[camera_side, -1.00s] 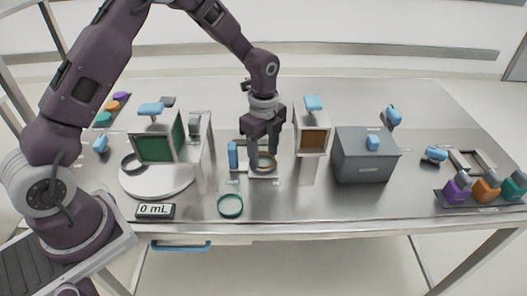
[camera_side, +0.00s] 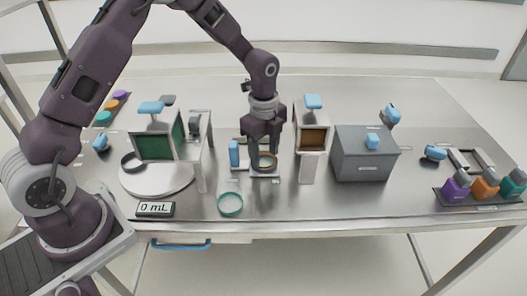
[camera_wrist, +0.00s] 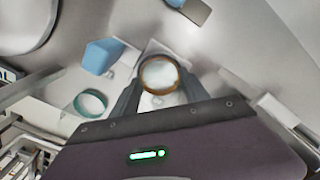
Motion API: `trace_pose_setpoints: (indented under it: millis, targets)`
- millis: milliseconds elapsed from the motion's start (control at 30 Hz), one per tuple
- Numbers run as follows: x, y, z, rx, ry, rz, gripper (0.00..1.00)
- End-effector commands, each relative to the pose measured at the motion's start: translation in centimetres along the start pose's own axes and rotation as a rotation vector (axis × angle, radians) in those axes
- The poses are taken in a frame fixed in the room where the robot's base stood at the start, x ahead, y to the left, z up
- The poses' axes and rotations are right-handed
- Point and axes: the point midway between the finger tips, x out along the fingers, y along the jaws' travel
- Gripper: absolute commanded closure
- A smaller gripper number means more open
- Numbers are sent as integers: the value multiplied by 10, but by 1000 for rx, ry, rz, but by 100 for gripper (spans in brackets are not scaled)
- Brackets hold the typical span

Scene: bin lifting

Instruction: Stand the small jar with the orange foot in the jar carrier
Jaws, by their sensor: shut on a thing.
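The small jar shows in the wrist view as a round clear jar (camera_wrist: 159,74) with an orange-brown rim, between my two fingers. In the side view its ring (camera_side: 265,161) sits low between the fingertips. My gripper (camera_side: 266,158) points down and is shut on this jar. A low pale frame (camera_side: 264,178) with an upright blue block (camera_side: 234,153) at its left lies around and below the jar; it looks like the jar carrier. I cannot tell whether the jar touches it, as the fingers hide part of the jar.
A teal ring (camera_side: 230,204) lies in front. A white stand with a brown-fronted box (camera_side: 313,139) and a grey box (camera_side: 365,158) are close on the right. A green-fronted box (camera_side: 157,147) and round plate (camera_side: 150,185) are left.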

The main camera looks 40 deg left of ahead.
Motion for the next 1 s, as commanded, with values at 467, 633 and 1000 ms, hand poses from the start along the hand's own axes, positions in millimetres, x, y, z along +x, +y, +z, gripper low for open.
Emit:
trace_pose_setpoints:
  millis: [467,633,1000]
  targets:
    - [12,7,6,0,-10,22,22]
    - [12,7,6,0,-10,23,18]
    - [1,7,6,0,-11,25,23]
